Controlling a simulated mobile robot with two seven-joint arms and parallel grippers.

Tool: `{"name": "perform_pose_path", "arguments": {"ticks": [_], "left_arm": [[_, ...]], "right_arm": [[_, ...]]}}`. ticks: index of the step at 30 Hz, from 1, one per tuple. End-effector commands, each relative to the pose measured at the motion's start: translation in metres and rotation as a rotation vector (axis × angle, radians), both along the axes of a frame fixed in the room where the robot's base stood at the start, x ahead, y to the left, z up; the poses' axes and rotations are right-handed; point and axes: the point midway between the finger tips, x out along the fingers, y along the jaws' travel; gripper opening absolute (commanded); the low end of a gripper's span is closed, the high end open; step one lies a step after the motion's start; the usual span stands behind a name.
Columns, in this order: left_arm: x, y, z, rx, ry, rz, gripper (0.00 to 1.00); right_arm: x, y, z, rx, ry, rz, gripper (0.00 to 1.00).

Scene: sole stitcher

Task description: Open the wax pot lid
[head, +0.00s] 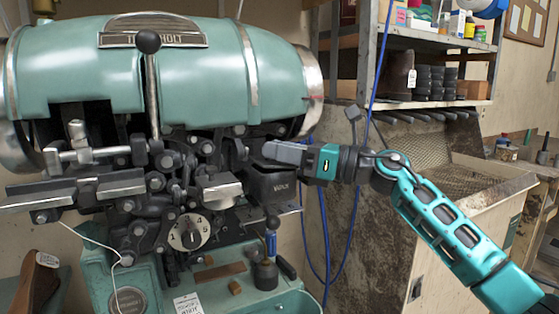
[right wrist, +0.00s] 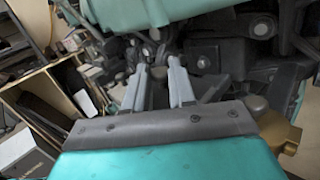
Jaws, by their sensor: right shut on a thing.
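The wax pot (head: 272,187) is a dark box with pale lettering on its front, fixed to the right side of the teal stitching machine in the head view. My right gripper (head: 268,151) reaches in from the right, level, at the top of the pot. Its grey fingers (right wrist: 160,82) also show in the right wrist view, with a narrow dark part between them. It is shut on what appears to be the lid, which the fingers mostly hide. I cannot tell how far the lid is raised. My left gripper is not in view.
The teal stitching machine (head: 205,80) fills the left, with levers and a numbered dial (head: 187,236) close by. Blue cables hang behind my right arm. A shelf (head: 440,103) stands at the back right.

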Motion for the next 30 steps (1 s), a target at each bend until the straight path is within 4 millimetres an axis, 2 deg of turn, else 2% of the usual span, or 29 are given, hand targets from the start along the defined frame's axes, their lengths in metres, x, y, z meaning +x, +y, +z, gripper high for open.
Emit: {"name": "perform_pose_path", "arguments": {"ticks": [3,8,18,30], "left_arm": [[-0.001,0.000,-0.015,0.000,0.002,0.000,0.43],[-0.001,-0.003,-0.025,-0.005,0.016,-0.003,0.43],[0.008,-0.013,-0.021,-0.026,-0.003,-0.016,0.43],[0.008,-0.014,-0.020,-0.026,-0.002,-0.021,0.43]], "right_arm": [[0.001,-0.003,-0.003,0.086,0.036,0.000,0.00],[0.003,-0.007,0.001,0.196,0.082,0.001,0.00],[0.006,-0.014,0.006,0.370,0.153,0.000,0.00],[0.007,-0.016,0.008,0.423,0.177,-0.001,0.00]]}}
